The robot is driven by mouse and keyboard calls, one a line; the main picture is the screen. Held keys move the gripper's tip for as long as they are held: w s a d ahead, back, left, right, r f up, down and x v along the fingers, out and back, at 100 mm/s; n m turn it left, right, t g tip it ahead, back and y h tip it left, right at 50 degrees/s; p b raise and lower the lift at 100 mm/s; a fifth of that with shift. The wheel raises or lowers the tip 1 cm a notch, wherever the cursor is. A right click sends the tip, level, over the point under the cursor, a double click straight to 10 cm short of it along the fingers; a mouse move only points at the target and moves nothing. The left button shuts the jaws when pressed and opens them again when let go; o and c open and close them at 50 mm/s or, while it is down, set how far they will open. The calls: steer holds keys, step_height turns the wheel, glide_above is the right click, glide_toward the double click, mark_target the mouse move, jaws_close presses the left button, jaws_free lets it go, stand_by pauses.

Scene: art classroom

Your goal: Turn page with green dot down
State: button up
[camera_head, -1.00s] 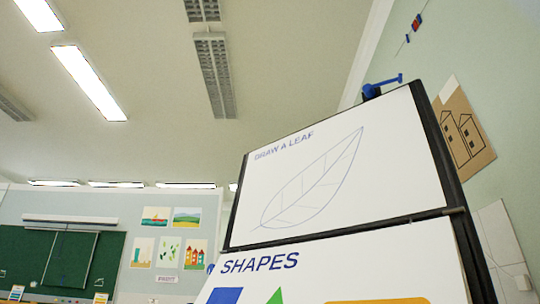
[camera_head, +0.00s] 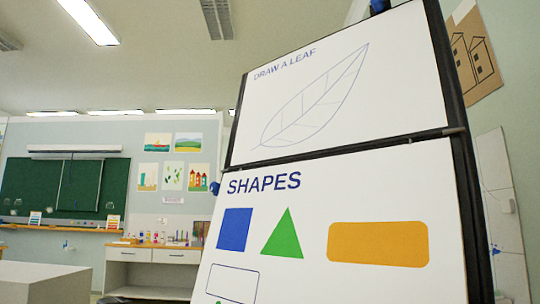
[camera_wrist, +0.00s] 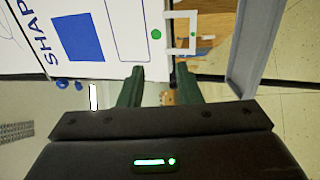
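A flip chart stands upright at the right in the head view. Its lower page, headed SHAPES (camera_head: 330,180), carries a blue square, a green triangle and an orange bar. The upper page (camera_head: 320,90) reads DRAW A LEAF. In the wrist view the SHAPES page (camera_wrist: 95,60) shows sideways at upper left, with a green dot (camera_wrist: 156,34) near its edge. A white square frame (camera_wrist: 179,50) beside that edge also bears a small green dot. My gripper (camera_wrist: 159,68) is open and empty, its fingers close to the page's edge; contact is unclear. It is not in the head view.
A dark frame (camera_head: 466,190) borders the chart. In the head view, a green chalkboard (camera_head: 65,185) and a counter (camera_head: 160,268) stand at the back left, with a pale table (camera_head: 40,283) nearer. A grey post (camera_wrist: 247,45) rises right of the gripper.

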steer(key=r+p+v, duration=0.1)
steer(key=p+v, duration=0.2)
steer(key=v, duration=0.7)
steer(key=shift+r, duration=0.25)
stand_by(0.9)
steer(key=x, duration=0.1)
steer(key=b+x, duration=0.1)
steer(key=x, duration=0.2)
steer(key=shift+w+d+f, duration=0.2)
steer(key=shift+w+f, duration=0.05)
steer(key=shift+f, duration=0.1)
stand_by(0.3)
